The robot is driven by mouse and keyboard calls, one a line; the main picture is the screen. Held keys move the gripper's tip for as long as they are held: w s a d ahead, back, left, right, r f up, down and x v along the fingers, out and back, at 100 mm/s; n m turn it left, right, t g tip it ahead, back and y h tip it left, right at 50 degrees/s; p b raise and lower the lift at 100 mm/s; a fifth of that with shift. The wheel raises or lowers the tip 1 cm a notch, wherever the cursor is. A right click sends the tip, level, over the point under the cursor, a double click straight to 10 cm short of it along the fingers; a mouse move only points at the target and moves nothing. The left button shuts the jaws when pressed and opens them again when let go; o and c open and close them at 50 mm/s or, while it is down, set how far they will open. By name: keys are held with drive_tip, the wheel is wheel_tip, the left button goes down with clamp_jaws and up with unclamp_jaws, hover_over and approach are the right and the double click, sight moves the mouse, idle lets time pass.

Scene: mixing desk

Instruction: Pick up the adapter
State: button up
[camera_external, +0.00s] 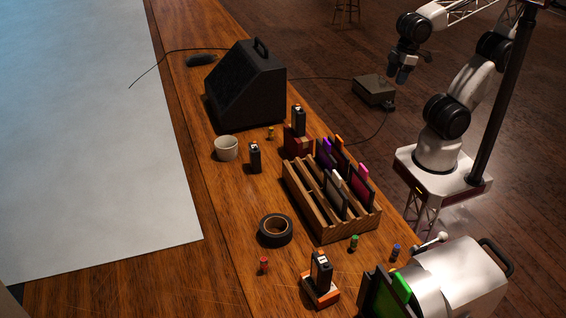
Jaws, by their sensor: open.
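No thing is plainly marked as the adapter; I cannot tell which it is. Small upright plugs stand on the desk: a red one (263,266) at the front, a green one (354,243), a blue one (395,253) and a yellow one (270,133) near the speaker. A small black block (255,158) stands beside the mug. Similar black blocks stand in a dark red base (297,143) and in an orange base (320,291). My gripper (403,76) is open and empty, high at the upper right, apart from all of these.
A slotted wooden rack (334,224) with several coloured cards fills the middle. Around it are a black tape roll (275,230), a white mug (226,148) and a black wedge speaker (245,88). A silver machine (455,285) stands front right. The pale sheet (85,130) at left is clear.

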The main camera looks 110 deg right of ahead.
drive_tip(key=w+a+r+n, duration=0.4)
drive_tip(key=w+a+r, duration=0.35)
drive_tip(key=w, duration=0.25)
drive_tip(key=n+g, duration=0.3)
drive_tip(key=n, duration=0.8)
hover_over(397, 247)
wheel_tip(397, 247, down, 32)
drive_tip(key=shift+f, duration=0.2)
drive_tip(key=shift+w+f, duration=0.1)
drive_tip(key=shift+f, duration=0.05)
drive_tip(key=shift+f, duration=1.3)
